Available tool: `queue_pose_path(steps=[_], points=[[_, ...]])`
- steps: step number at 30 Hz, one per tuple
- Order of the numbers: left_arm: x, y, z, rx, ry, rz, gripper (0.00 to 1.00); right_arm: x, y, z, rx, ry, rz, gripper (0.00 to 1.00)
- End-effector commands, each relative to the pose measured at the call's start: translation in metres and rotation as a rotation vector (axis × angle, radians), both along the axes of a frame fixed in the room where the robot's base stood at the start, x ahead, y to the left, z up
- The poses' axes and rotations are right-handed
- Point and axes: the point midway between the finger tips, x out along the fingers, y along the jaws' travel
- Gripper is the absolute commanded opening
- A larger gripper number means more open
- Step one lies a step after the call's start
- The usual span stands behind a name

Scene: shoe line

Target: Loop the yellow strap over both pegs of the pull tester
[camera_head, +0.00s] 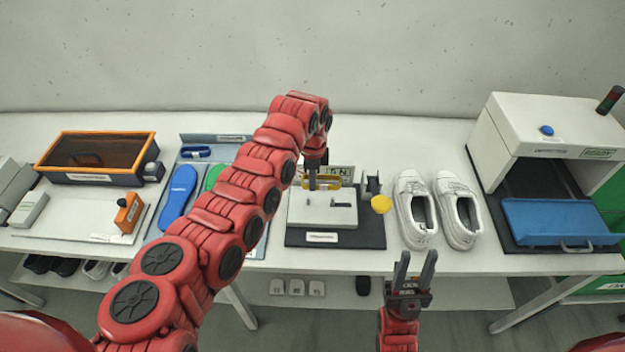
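The pull tester (322,215) is a pale block on a dark base plate (320,238) in the middle of the table. A small dark peg or fitting (341,204) stands on its top; the other peg is hard to make out. The yellow strap (328,184) shows as a narrow band at the tester's back edge. My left gripper (312,186) points down over the tester, its fingers overlapping the strap's left part in the picture; the fingers' gap and any grip are unclear. My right gripper (416,268) is open and empty, in front of the table edge, below the shoes.
A small display (342,172) stands behind the tester, a yellow disc (381,204) at its right. White shoes (438,212) stand farther right, beside a machine with a blue tray (557,222). A blue insole (178,195) and an orange-rimmed box (97,152) lie left.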

Motion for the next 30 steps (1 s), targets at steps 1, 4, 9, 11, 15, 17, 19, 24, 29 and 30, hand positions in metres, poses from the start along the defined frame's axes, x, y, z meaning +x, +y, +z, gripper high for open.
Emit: queue_pose_path(steps=[1, 4, 9, 11, 15, 17, 19, 24, 29, 30], points=[[0.0, 0.0, -0.003, 0.0, 0.0, 0.0, 0.0, 0.0, 0.0, -0.001, 0.0, 0.0, 0.0, 0.39], [0.0, 0.0, -0.007, 0.0, -0.001, 0.0, 0.0, 0.0, 0.0, -0.003, 0.0, 0.0, 0.0, 0.39], [0.0, 0.0, -0.019, 0.0, -0.001, 0.001, 0.0, 0.0, 0.0, -0.007, 0.0, 0.0, 0.0, 0.39], [0.0, 0.0, -0.024, 0.0, 0.0, 0.001, 0.0, 0.0, 0.0, -0.008, 0.0, 0.0, 0.0, 0.39], [0.0, 0.0, -0.035, 0.001, 0.002, -0.001, 0.0, 0.0, 0.0, -0.014, 0.0, 0.0, 0.0, 0.39], [-0.001, 0.0, -0.04, 0.001, 0.002, -0.001, 0.0, 0.0, 0.0, -0.016, 0.0, 0.0, 0.0, 0.39], [-0.001, 0.0, -0.046, 0.001, 0.002, -0.001, 0.0, 0.0, 0.0, -0.018, 0.0, 0.0, 0.0, 0.39], [0.0, 0.0, -0.06, 0.001, 0.001, 0.0, 0.0, 0.0, 0.0, -0.027, 0.0, 0.0, 0.0, 0.39], [0.0, 0.0, -0.072, 0.0, 0.001, 0.0, 0.0, 0.0, 0.0, -0.036, 0.0, -0.001, 0.0, 0.39], [0.0, 0.0, -0.075, 0.0, 0.001, 0.0, 0.0, 0.0, 0.0, -0.039, 0.0, 0.0, 0.0, 0.39]])
